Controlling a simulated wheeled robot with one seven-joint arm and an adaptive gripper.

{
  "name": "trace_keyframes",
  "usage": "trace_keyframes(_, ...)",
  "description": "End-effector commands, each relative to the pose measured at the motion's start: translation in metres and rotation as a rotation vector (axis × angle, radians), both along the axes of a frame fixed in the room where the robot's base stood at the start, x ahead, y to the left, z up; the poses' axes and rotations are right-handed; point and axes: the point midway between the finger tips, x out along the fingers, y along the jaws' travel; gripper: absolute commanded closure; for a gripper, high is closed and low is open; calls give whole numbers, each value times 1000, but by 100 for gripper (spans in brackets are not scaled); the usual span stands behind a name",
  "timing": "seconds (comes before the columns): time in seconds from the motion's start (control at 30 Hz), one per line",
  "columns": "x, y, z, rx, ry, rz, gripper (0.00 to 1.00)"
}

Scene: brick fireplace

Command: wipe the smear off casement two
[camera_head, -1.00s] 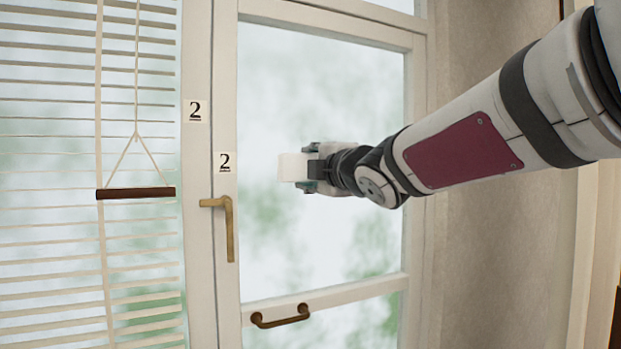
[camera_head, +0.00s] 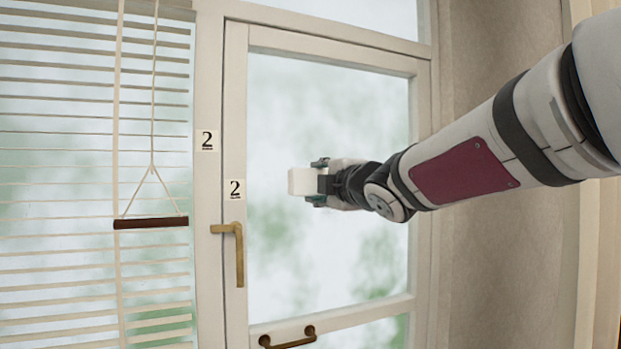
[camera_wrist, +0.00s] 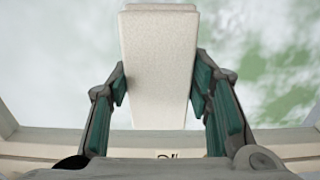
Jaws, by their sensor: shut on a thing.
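Casement two is the window sash (camera_head: 235,110) with a "2" label (camera_head: 235,189) on its left stile. Its pane (camera_head: 300,100) shows pale white and green blur, and I cannot pick out a smear from it. My gripper (camera_head: 319,182) is in front of the pane, shut on a white block (camera_head: 302,181), a sponge or eraser by its look. In the wrist view the block (camera_wrist: 158,65) sits between both green finger pads. I cannot tell whether the block touches the glass.
A brass lever handle (camera_head: 237,245) is on the sash's left stile, and a brown pull handle (camera_head: 288,338) on the lower rail. A slatted blind (camera_head: 60,170) with a cord and dark bar (camera_head: 150,222) hangs at left. A plain wall (camera_head: 480,260) is at right.

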Motion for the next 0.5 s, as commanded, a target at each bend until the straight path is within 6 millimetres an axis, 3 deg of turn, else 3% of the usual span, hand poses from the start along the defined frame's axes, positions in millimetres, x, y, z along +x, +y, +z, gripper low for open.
trace_keyframes(0.5,11,-24,-1,1,3,-4,76)
